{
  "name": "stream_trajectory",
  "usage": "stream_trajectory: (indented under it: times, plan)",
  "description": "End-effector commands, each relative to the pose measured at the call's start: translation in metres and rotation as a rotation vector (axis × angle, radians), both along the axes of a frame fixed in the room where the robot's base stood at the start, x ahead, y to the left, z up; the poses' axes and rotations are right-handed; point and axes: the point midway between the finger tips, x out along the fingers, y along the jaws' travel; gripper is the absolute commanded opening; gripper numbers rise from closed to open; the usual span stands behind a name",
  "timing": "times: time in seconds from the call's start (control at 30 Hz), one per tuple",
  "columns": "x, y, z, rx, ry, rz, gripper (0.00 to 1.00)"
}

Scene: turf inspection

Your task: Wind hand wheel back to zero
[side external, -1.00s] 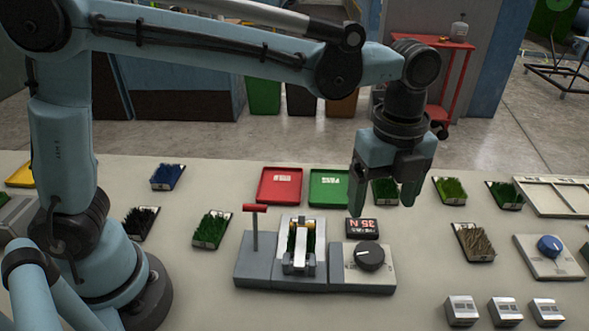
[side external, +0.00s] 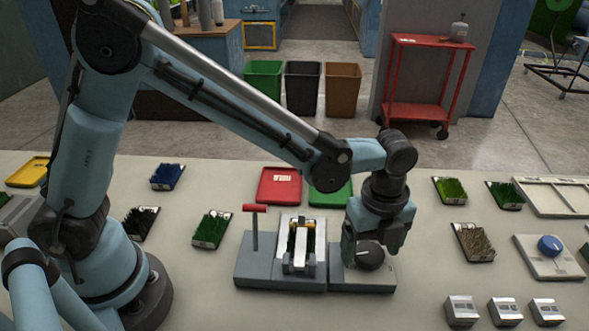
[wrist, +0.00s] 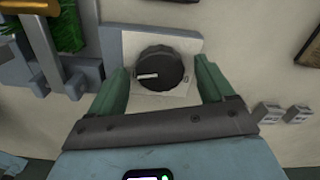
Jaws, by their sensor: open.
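The hand wheel is a black ribbed knob (side external: 369,258) on a pale plate at the right end of the grey test rig (side external: 330,279). It also shows in the wrist view (wrist: 168,66), with a white pointer mark directed left. My gripper (side external: 372,255) is open, pointing down over the knob. In the wrist view its green fingers (wrist: 161,80) are on either side of the knob, with a visible gap at each side. Whether they are down to knob height is unclear. The rig's red-digit display is hidden behind my gripper.
A red-handled lever (side external: 255,228) and a clamp with a turf sample (side external: 299,245) stand left of the knob. A blue knob unit (side external: 549,252) is at right. Red (side external: 279,186) and green (side external: 330,195) trays lie behind. Small grey blocks (side external: 505,312) sit at front right.

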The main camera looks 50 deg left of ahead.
Motion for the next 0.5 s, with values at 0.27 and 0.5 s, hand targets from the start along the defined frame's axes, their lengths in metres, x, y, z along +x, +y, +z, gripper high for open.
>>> stream_trajectory:
  times: [0.27,0.5]
  plan:
    - [-0.0002,0.0001,-0.0027,0.000,0.000,0.000,0.81]
    - [-0.0002,0.0001,-0.0024,0.000,0.000,0.000,0.52]
